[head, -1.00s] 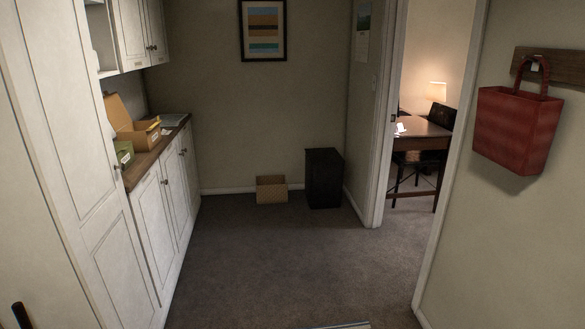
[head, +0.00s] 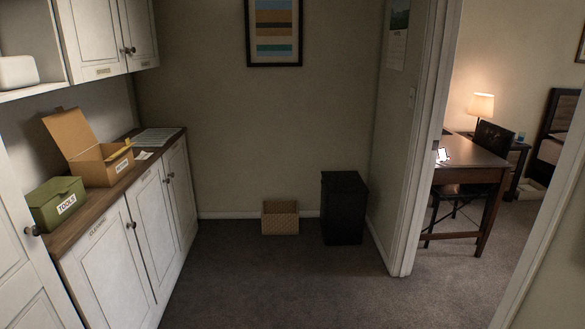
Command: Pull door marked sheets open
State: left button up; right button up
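No door label that I can read says "sheets". White lower cabinet doors (head: 95,270) line the left wall, with dark round knobs. Upper cabinet doors (head: 97,35) hang above the counter, with small labels too small to read. A tall white door (head: 28,270) with a dark knob (head: 33,230) is at the lower left edge. All these doors look shut. Neither of my grippers is in view.
The wooden counter (head: 75,228) holds a green box marked tools (head: 45,205) and an open tan box (head: 95,168). A woven basket (head: 280,222) and black bin (head: 343,215) stand by the back wall. The carpet (head: 270,285) ahead is clear. A doorway at right shows a desk (head: 475,158).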

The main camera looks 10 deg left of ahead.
aim_at(147, 201)
jog(key=i+u, duration=0.15)
jog(key=i, duration=0.55)
jog(key=i+u, duration=0.15)
jog(key=i, duration=0.5)
jog(key=i+l+u, duration=0.15)
jog(key=i, duration=0.55)
